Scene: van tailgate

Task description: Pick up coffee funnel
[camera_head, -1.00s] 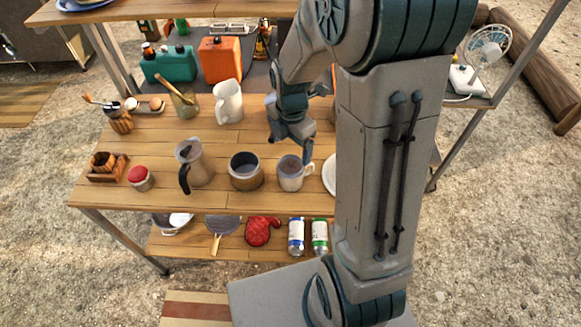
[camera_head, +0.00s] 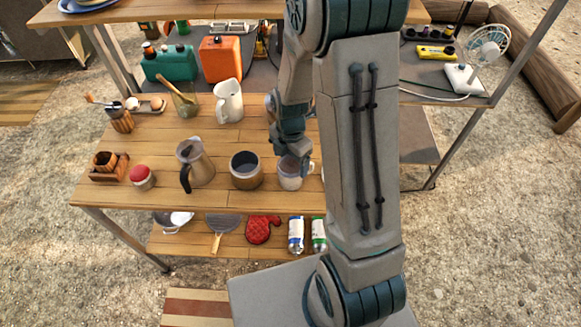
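A pale cup-shaped vessel with a handle (camera_head: 289,181) stands near the front edge of the wooden table. I cannot tell whether it is the coffee funnel; no other thing is plainly a funnel. My gripper (camera_head: 302,163) points down at this vessel's back rim and handle side, overlapping it in the picture. Whether it touches the vessel is unclear. The fingers are small and partly hidden by my wrist, so their opening does not show.
A white pitcher (camera_head: 228,101) stands behind. The table's middle (camera_head: 180,130) is clear. My arm hides the table's right part.

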